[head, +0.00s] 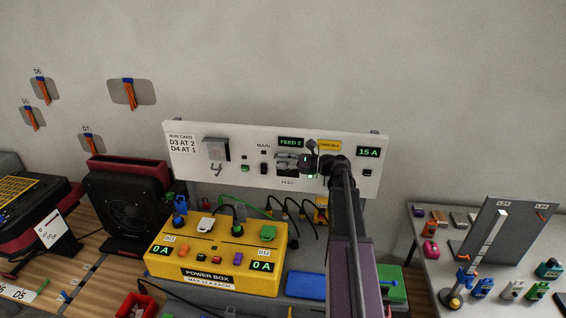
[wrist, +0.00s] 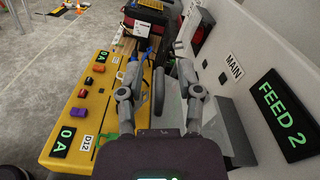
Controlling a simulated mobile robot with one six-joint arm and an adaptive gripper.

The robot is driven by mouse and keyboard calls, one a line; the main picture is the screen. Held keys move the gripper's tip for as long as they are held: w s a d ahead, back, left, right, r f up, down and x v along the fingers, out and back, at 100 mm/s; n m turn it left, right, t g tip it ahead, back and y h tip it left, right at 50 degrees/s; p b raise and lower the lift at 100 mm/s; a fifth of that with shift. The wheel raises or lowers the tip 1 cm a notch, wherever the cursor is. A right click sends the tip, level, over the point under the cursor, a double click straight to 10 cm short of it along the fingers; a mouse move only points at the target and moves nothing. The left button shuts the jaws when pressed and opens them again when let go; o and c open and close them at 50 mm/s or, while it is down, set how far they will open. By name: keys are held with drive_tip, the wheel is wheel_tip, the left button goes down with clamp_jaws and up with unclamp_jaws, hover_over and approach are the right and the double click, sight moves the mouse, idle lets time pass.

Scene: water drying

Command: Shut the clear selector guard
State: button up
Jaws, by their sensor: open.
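The white panel (head: 235,180) carries a FEED selector area (head: 287,168), partly hidden by my gripper (head: 306,161). The clear guard is too small and covered there for me to tell its position. In the wrist view my gripper (wrist: 160,76) is open, its two fingers apart. A grey upright piece (wrist: 159,92) shows between the fingers; I cannot tell whether it is part of the guard or whether a finger touches it. The panel face runs close along the right of the gripper.
A grey translucent cover (head: 216,149) is on the panel's left. The yellow power box (head: 213,264) with knobs and cables stands below the panel. A black fan unit (head: 130,205) is at left. A side table (head: 430,248) with small parts is at right.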

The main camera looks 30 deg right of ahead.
clamp_jaws()
